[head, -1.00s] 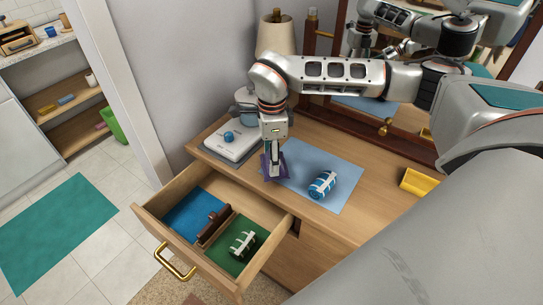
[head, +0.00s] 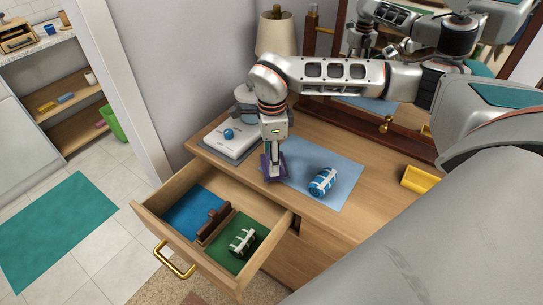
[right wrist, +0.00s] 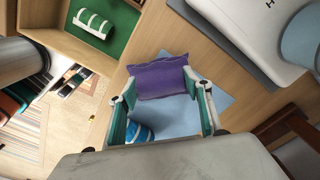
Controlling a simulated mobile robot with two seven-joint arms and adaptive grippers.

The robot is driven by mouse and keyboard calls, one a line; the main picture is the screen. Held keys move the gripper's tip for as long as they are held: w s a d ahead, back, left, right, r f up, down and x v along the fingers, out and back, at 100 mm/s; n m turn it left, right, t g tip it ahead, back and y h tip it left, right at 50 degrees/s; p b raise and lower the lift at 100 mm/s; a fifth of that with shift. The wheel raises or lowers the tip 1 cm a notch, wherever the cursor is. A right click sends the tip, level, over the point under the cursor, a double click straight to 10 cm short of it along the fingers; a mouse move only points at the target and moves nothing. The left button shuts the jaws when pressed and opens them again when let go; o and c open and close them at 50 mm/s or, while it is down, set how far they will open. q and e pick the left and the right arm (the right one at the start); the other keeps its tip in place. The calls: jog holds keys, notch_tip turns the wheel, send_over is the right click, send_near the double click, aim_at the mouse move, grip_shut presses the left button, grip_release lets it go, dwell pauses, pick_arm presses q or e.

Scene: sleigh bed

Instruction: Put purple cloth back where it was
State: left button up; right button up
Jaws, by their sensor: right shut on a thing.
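The purple cloth (head: 266,171) is held at my right gripper (head: 274,176), over the left edge of the light blue mat (head: 338,197) on the dresser top. In the right wrist view the cloth (right wrist: 160,79) spans between the two fingers of the right gripper (right wrist: 162,92), which is shut on it. Whether the cloth touches the dresser top is hard to tell. A blue and white striped roll (head: 322,182) lies on the mat to the right of the gripper. My left gripper is not in view.
An open drawer (head: 152,202) juts out in front, with a blue section, a brown divider piece and a white-banded green roll (head: 242,241) in a green section. A white scale-like box (head: 230,140), lamp (head: 276,38) and yellow tray (head: 419,179) stand on the dresser.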

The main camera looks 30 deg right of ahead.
jog(key=shift+f+b, duration=0.3)
jog(key=shift+f, duration=0.4)
jog(key=o, duration=1.1)
jog(key=shift+c, duration=0.2)
notch_tip(320, 180, up, 12)
jog(key=shift+s, duration=0.1)
